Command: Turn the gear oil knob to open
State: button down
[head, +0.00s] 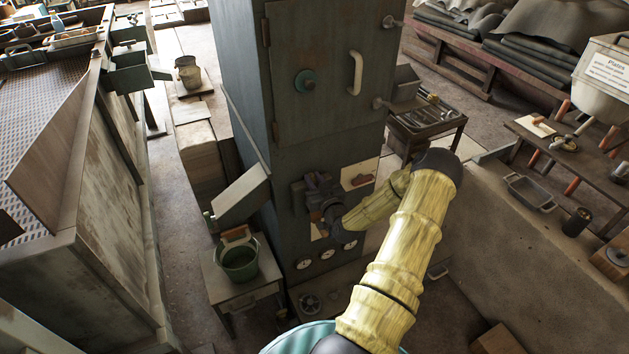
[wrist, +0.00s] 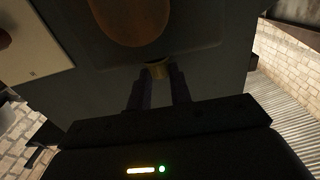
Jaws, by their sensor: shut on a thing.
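My gripper (head: 322,212) is at the lower front of the tall grey cabinet (head: 325,50), above the row of gauges. In the wrist view the two dark fingers (wrist: 157,84) are closed around a small brass-coloured knob (wrist: 158,68) that stands out from the dark panel. It appears to be the gear oil knob, though no label on it can be read. In the head view my wrist and gripper hide the knob. How far it is turned cannot be told.
Small round gauges (head: 327,253) sit just below. A brown rounded part (wrist: 135,18) is close beyond the knob in the wrist view. A stand with a green bucket (head: 239,262) is at left.

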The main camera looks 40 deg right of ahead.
jog(key=shift+w+a+m+h, duration=0.1)
jog(key=shift+a+m+h, duration=0.15)
jog(key=shift+h, duration=0.25)
jog(key=shift+w+a+m+g+h+b, duration=0.15)
jog(key=shift+a+m+g+h+b, duration=0.1)
jog(key=shift+m+g+h, duration=1.05)
jog(key=shift+w+a+m+g+h+b, duration=0.1)
jog(key=shift+m+g+h+b, duration=0.15)
jog(key=shift+m+g+h, duration=1)
jog(key=shift+t+h, duration=0.35)
jog(key=shift+h, duration=0.6)
jog(key=shift+r, duration=0.1)
jog(key=c, duration=1.3)
grip_release()
jog(key=shift+y, duration=0.3)
